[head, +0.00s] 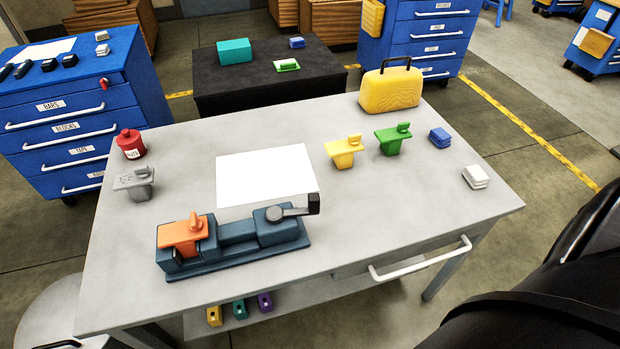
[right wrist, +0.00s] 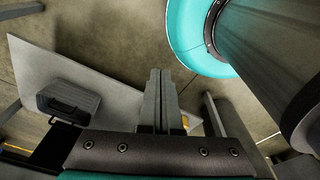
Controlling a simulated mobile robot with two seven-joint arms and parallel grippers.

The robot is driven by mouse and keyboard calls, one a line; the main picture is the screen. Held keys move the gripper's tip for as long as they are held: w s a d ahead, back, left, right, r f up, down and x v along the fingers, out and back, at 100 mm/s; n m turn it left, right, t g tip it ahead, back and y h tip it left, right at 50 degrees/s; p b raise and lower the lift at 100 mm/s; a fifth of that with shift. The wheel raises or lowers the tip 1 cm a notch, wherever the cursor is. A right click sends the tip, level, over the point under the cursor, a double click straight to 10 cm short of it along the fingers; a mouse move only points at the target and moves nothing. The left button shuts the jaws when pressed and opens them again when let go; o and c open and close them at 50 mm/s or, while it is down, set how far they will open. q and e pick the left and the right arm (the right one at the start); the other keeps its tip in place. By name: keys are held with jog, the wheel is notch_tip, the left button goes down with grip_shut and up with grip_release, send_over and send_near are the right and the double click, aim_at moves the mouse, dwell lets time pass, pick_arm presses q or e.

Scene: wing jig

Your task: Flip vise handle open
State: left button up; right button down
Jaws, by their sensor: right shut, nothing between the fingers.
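The blue-grey vise (head: 235,240) lies along the front of the grey table in the head view. An orange part (head: 183,234) sits in its left end, at the jaws. The vise handle (head: 291,211) is a dark lever at the vise's right end, pointing right from a round pivot and ending in a black block grip. My right gripper (right wrist: 160,74) shows only in the right wrist view, its two fingers together and empty, apart from the vise. My left gripper is in neither view.
A white sheet (head: 266,175) lies behind the vise. Yellow (head: 344,151) and green (head: 392,139) parts, a yellow case (head: 391,89), a red can (head: 131,144) and a grey part (head: 134,183) stand around it. A dark case (right wrist: 68,101) shows in the wrist view.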

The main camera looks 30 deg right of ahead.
jog(key=w+a+r+t+p, duration=0.1)
jog(key=w+r+p, duration=0.1)
jog(key=w+r, duration=0.55)
jog(key=w+a+r+p, duration=0.15)
jog(key=w+r, duration=0.25)
jog(key=r, duration=0.6)
notch_tip(320, 180, up, 26)
jog(key=w+t+p, duration=0.1)
jog(key=w+p, duration=0.1)
jog(key=p, duration=0.4)
jog(key=w+f+m+y, duration=0.1)
jog(key=w+f+m, duration=0.15)
jog(key=w, duration=1.05)
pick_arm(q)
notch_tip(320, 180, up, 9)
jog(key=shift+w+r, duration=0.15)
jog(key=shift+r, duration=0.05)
pick_arm(e)
jog(key=w+d+r+m+h, duration=0.2)
jog(key=w+d+r+m, duration=0.1)
jog(key=w+d, duration=0.7)
jog(key=shift+w+d+m+h, duration=0.15)
jog(key=shift+d+m+h, duration=0.15)
jog(key=shift+d+m, duration=0.5)
pick_arm(q)
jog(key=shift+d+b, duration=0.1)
jog(key=shift+b, duration=0.2)
pick_arm(e)
jog(key=shift+f, duration=0.2)
